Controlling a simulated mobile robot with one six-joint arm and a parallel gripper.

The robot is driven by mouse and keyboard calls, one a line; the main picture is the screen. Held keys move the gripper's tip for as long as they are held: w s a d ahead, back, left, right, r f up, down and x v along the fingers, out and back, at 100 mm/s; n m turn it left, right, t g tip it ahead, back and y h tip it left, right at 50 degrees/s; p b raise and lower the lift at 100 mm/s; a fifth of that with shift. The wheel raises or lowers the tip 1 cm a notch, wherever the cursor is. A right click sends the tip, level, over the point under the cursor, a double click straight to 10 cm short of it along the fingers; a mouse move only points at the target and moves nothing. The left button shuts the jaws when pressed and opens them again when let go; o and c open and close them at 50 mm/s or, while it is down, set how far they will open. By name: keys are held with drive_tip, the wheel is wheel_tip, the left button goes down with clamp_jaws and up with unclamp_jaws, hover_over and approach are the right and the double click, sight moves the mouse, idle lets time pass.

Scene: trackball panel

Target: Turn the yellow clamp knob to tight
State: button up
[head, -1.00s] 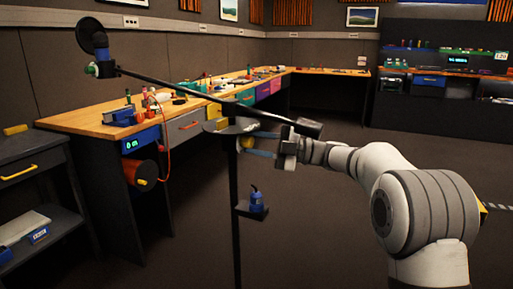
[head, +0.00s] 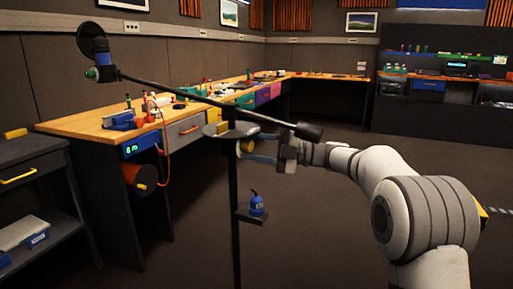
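The yellow clamp knob (head: 247,146) sits on a dark upright post (head: 234,185), just below a grey round plate (head: 231,130). A long dark boom (head: 200,98) crosses above it. My gripper (head: 257,147) comes from the right, with one blue finger above and one below the knob's right side. The fingers are apart with the knob between their ends. I cannot tell whether they press on it. The knob's marking and far side are too small or hidden to read.
A round dark head (head: 92,42) is at the boom's left end and a dark block (head: 308,132) at its right. A blue object (head: 256,205) stands on a small shelf lower on the post. A cluttered wooden bench (head: 85,128) runs behind. The floor right of the post is clear.

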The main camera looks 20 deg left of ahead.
drive_tip(key=r+p+v, duration=0.1)
drive_tip(key=p+v, duration=0.1)
drive_tip(key=v, duration=0.5)
drive_tip(key=shift+d+f, duration=0.4)
drive_tip(key=shift+f, duration=0.1)
drive_tip(key=shift+w, duration=0.1)
